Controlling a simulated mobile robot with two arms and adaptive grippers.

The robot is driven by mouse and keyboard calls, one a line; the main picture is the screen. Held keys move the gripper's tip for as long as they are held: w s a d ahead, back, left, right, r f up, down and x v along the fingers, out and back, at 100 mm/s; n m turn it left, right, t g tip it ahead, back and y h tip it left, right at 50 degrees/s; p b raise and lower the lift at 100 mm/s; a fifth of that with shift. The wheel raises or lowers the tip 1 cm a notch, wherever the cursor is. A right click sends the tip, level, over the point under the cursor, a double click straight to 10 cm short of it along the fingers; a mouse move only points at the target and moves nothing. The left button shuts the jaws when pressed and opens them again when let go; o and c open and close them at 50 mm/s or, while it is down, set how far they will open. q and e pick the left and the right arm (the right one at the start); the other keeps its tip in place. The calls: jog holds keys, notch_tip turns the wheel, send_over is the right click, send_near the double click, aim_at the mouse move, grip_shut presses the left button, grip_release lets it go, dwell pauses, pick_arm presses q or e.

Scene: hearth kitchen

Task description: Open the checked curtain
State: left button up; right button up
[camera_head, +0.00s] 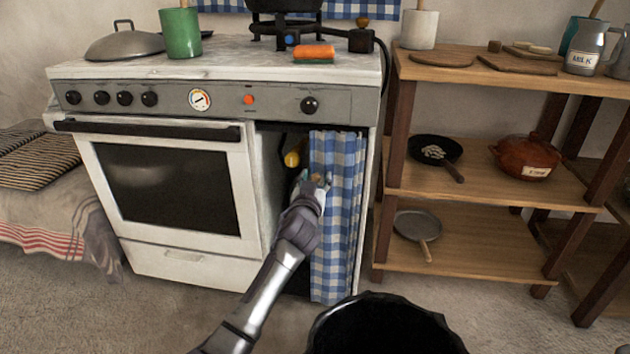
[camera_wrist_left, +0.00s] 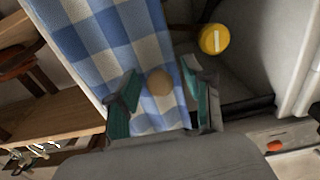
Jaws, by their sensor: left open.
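The blue and white checked curtain (camera_head: 342,215) hangs at the right of the stove front. It is bunched to the right, with a dark opening bare to its left. My left gripper (camera_head: 318,183) is at the curtain's left edge, at about mid-height. In the left wrist view the open fingers (camera_wrist_left: 160,95) stand on either side of a part of the curtain (camera_wrist_left: 105,35). A round tan knob-like thing (camera_wrist_left: 160,82) shows between them against the cloth. I cannot tell whether the fingers touch the cloth. My right gripper is not in view.
The white stove (camera_head: 190,262) stands left of the opening. A yellow round thing (camera_head: 292,159) is inside the opening, near the gripper. A wooden shelf (camera_head: 470,245) stands close on the right. A black bin-like container (camera_head: 385,330) is on the floor in front.

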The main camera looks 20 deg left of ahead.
pick_arm(q)
jog(key=v, duration=1.2)
jog(key=shift+f, duration=0.1)
